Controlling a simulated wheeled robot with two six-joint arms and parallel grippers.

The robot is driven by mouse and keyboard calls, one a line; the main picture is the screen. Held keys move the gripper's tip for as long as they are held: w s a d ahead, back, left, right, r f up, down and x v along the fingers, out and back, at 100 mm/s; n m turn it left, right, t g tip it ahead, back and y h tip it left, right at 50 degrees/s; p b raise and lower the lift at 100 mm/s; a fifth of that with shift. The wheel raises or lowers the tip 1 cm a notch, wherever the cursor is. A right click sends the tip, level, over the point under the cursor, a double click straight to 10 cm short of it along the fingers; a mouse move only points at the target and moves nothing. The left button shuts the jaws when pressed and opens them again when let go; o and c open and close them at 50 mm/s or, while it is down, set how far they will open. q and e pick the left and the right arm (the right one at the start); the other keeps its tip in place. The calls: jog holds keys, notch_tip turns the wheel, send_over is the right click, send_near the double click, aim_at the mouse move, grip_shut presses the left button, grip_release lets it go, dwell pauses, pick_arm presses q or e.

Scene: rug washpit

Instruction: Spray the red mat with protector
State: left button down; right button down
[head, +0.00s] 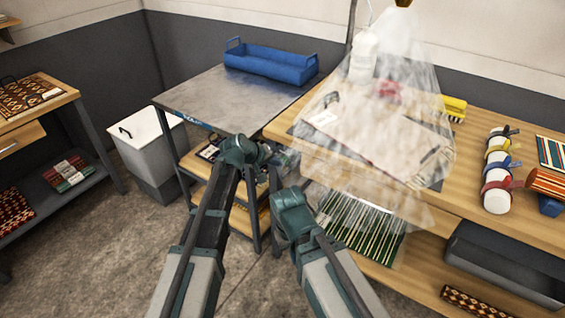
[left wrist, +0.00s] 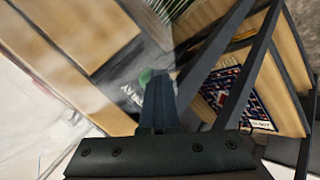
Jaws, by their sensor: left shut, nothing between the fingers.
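I cannot single out the red mat with certainty. Red-toned folded textiles (head: 68,172) lie on the left rack's lower shelf, and a small red thing (head: 388,91) shows blurred behind a clear plastic veil. A white bottle (head: 364,58) stands behind the veil at the back of the wooden bench; I cannot read whether it is the protector. My left gripper (left wrist: 158,100) is shut and empty, near the metal table's front corner and the bench's left end. In the head view it is mostly hidden by its own wrist. My right arm reaches toward the bench; its gripper is hidden.
The translucent veil (head: 345,125) hangs over the wooden bench (head: 462,165). A metal table (head: 215,100) holds a blue tray (head: 270,62). A white bin (head: 145,135) stands left of it. Floor at lower left is clear.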

pick_arm(q)
jog(key=shift+s+a, duration=0.55)
jog(key=shift+s, duration=0.25)
jog(key=shift+s+a, duration=0.75)
jog(key=shift+s, duration=0.25)
jog(key=shift+s+a, duration=0.7)
jog(key=shift+s, duration=0.3)
jog(key=shift+s+f, duration=0.1)
jog(key=s+a+f+m+g+y, duration=0.2)
jog(key=s+y, duration=0.1)
jog(key=s, duration=0.6)
jog(key=s+a+f+m+g+y, duration=0.1)
jog(key=s+f+m+g+y, duration=0.15)
jog(key=s, duration=0.55)
jog(key=s+a+f+m+g+y, duration=0.1)
jog(key=s+a+m+g+y, duration=0.15)
jog(key=s, duration=0.65)
notch_tip(320, 180, up, 16)
jog(key=d+p, duration=0.1)
jog(key=p, duration=1.6)
jog(key=shift+w+r+t, duration=0.25)
jog(key=shift+w+t, duration=0.15)
